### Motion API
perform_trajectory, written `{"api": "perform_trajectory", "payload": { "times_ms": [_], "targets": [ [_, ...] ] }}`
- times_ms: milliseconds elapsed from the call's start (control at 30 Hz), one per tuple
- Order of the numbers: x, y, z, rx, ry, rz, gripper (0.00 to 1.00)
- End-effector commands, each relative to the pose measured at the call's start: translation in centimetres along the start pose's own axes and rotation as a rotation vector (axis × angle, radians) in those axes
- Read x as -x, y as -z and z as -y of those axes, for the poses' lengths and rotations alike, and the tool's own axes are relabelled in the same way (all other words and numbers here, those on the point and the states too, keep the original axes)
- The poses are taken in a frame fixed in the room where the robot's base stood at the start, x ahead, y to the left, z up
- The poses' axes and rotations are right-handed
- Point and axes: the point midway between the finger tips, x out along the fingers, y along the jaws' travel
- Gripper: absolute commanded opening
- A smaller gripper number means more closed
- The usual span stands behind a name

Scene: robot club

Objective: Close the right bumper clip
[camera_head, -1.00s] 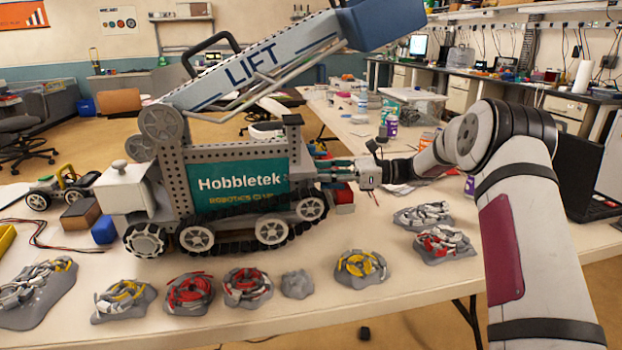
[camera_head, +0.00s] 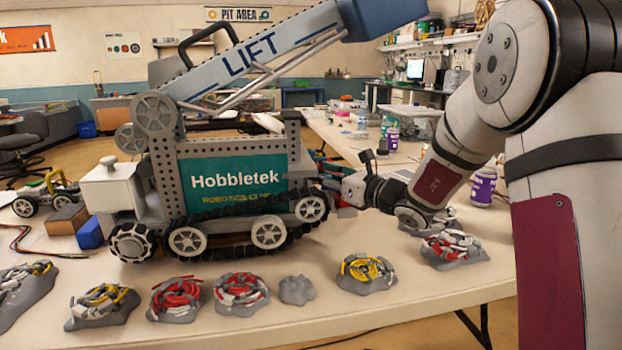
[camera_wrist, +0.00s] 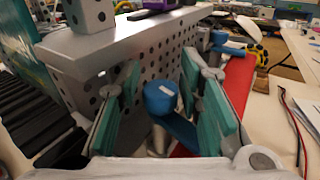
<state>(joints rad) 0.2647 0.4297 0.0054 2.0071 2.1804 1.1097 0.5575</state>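The tracked Hobbletek robot model (camera_head: 240,180) stands on the table. In the wrist view its perforated grey end plate (camera_wrist: 150,65) faces me, with a red bumper bar (camera_wrist: 240,75) along it. A nearer blue clip (camera_wrist: 165,98) with a rounded head sticks out towards me, its arm running down to the right. A second blue clip (camera_wrist: 223,42) is farther along the bumper. My gripper (camera_wrist: 160,65) is open, its teal finger pads on either side of the nearer clip; contact is unclear. In the head view my gripper (camera_head: 348,188) is at the model's right end, and the clips are hidden.
Several grey lumps with coloured wires, one with yellow (camera_head: 365,270), line the table's front. A wire lump (camera_head: 455,245) lies below my arm. A purple-labelled can (camera_head: 482,186) stands behind it.

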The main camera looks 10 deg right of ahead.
Motion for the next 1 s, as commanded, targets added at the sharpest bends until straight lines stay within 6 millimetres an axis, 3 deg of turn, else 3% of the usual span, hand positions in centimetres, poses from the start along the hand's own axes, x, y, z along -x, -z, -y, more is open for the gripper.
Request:
{"api": "perform_trajectory", "payload": {
  "times_ms": [167, 900, 1000],
  "targets": [
    [0.2, 0.2, -0.2, -0.004, 0.118, 0.004, 0.33],
    [13.8, -0.1, -1.4, -0.005, 0.114, 0.004, 0.33],
    [13.6, -1.4, -3.0, 0.030, 0.066, -0.006, 0.33]
  ]
}}
